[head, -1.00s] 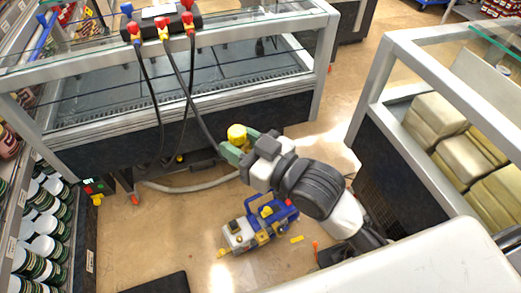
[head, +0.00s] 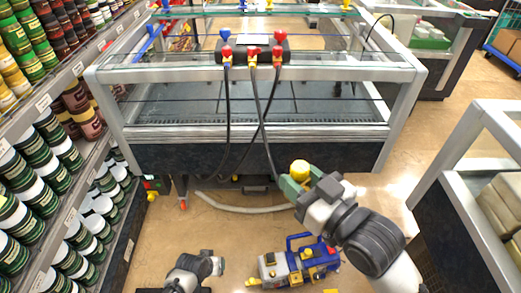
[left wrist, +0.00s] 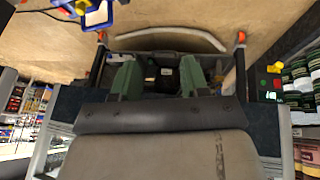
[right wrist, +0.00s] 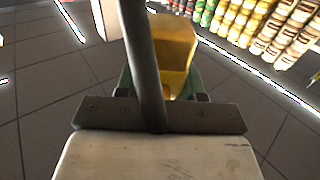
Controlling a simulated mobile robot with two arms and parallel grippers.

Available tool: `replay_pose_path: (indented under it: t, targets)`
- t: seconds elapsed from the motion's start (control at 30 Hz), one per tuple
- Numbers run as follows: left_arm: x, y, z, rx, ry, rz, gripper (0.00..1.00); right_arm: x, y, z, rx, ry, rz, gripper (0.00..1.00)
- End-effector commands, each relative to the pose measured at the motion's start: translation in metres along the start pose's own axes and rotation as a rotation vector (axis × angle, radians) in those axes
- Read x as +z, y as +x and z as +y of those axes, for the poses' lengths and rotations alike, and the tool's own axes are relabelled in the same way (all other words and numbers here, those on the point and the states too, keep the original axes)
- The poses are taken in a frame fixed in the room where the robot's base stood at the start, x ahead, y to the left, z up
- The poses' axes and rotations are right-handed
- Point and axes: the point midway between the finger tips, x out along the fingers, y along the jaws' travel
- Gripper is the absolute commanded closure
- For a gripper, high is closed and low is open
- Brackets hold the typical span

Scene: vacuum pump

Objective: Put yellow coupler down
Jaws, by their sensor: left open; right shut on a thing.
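The yellow coupler (head: 300,168) is held in my right gripper (head: 292,186) at the end of a dark hose, in front of the glass case. In the right wrist view the coupler (right wrist: 172,52) fills the space between the green fingers, and the hose (right wrist: 143,60) crosses in front of it. It is raised above the floor. My left gripper shows in the left wrist view (left wrist: 160,78), its two green fingers apart with nothing between them.
A blue and white vacuum pump (head: 298,262) stands on the floor below my right arm. A manifold (head: 252,50) with red, blue and yellow fittings sits on the case (head: 260,133). A pale hose (head: 240,209) lies on the floor. Shelves of cans (head: 60,150) line the left.

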Motion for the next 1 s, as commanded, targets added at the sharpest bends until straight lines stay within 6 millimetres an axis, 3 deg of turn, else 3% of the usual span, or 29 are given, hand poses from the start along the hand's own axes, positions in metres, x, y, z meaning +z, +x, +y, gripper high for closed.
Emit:
replay_pose_path:
  t: [0.03,0.2,0.37,0.5,0.6,0.77,0.87,1.0]
  targets:
    - [-0.031,-0.010,0.011,0.023,-0.005,0.030,0.55,-0.001,0.000,0.000,0.000,0.000,0.002,0.93]
    - [-0.115,-0.052,0.051,0.109,-0.017,0.096,0.55,-0.001,0.000,0.000,0.000,0.000,0.002,0.93]
    - [-0.182,-0.106,0.093,0.200,-0.005,0.148,0.55,-0.001,0.000,0.000,0.000,0.000,0.002,0.93]
    - [-0.229,-0.164,0.132,0.280,0.030,0.183,0.55,-0.001,0.000,0.000,0.000,0.000,0.002,0.93]
    - [-0.254,-0.210,0.160,0.336,0.071,0.203,0.55,-0.001,0.000,0.000,0.000,0.000,0.002,0.93]
    - [-0.276,-0.293,0.204,0.415,0.168,0.226,0.55,-0.001,0.000,0.000,0.000,0.000,0.002,0.93]
    - [-0.276,-0.347,0.229,0.451,0.253,0.236,0.55,-0.001,0.000,0.000,0.000,0.000,0.002,0.93]
    - [-0.258,-0.423,0.257,0.474,0.404,0.244,0.55,-0.001,0.000,0.000,0.000,0.000,0.002,0.93]
